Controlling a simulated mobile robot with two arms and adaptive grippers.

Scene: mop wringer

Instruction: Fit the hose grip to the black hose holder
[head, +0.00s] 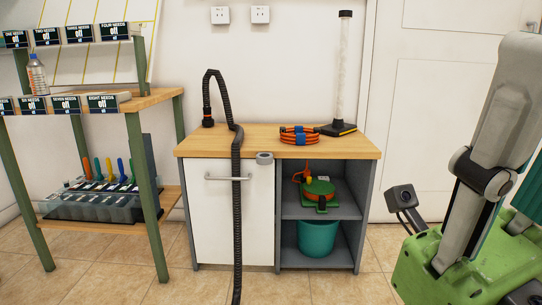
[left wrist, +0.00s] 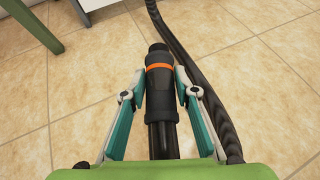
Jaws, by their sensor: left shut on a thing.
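The hose grip (left wrist: 160,90), a black cylinder with an orange ring, is between the fingers of my left gripper (left wrist: 160,88) in the left wrist view. The gripper is shut on it, above the floor. My left gripper is outside the head view. A black ribbed hose (head: 236,200) rises from a black fitting (head: 208,122) on the cabinet top, arches over and hangs down the front. I cannot tell for sure which part is the black hose holder. Part of my right gripper (head: 525,200) shows at the right edge; its fingertips are hidden.
The cabinet (head: 230,140) carries an orange cable coil (head: 298,136) and a clear tube (head: 342,70) on a black base. A grey ring (head: 264,158) is at its front edge. A teal bucket (head: 317,238) is inside. A shelf rack (head: 160,200) stands left. Floor in front is mostly clear.

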